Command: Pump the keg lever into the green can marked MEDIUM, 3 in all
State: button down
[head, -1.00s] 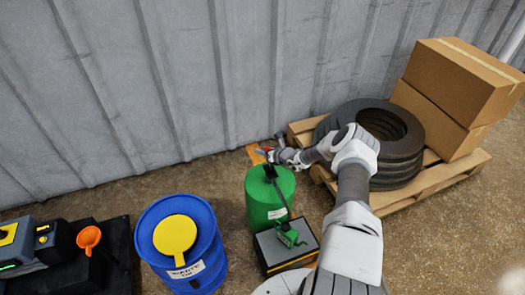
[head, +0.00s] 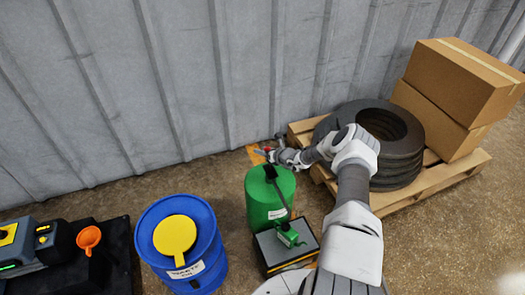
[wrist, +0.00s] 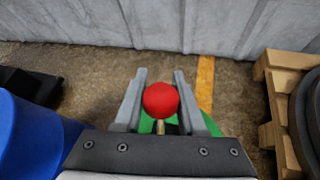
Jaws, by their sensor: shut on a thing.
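The green keg (head: 262,207) stands upright near the wall, with a pale label too small to read. Its pump lever ends in a red knob (wrist: 160,99). My gripper (head: 267,153) is above the keg's far side, shut on the red knob, which sits between the two grey fingers in the wrist view. A dark hose or spout runs from the keg's top toward the front. A small green can (head: 288,238) stands on a dark box (head: 272,250) in front of the keg. I cannot read any marking on it.
A blue waste drum (head: 205,255) with a yellow lid stands to the left. A black bench (head: 115,250) with an orange funnel (head: 89,238) is farther left. A pallet (head: 445,180) with tyres (head: 385,165) and cartons (head: 465,80) is at the right. The corrugated wall (head: 190,90) is behind.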

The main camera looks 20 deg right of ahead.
jog(key=shift+s+d+f, duration=0.25)
jog(key=shift+s+f, duration=0.25)
jog(key=shift+f, duration=0.25)
jog(key=c, duration=0.5)
grip_release()
jog(key=shift+w, duration=0.1)
jog(key=shift+c, duration=0.2)
jog(key=shift+w+r, duration=0.15)
jog(key=shift+r, duration=0.2)
jog(key=p+v, duration=0.6)
jog(key=v, duration=1.1)
jog(key=shift+r+p, duration=0.1)
jog(key=shift+p, duration=0.25)
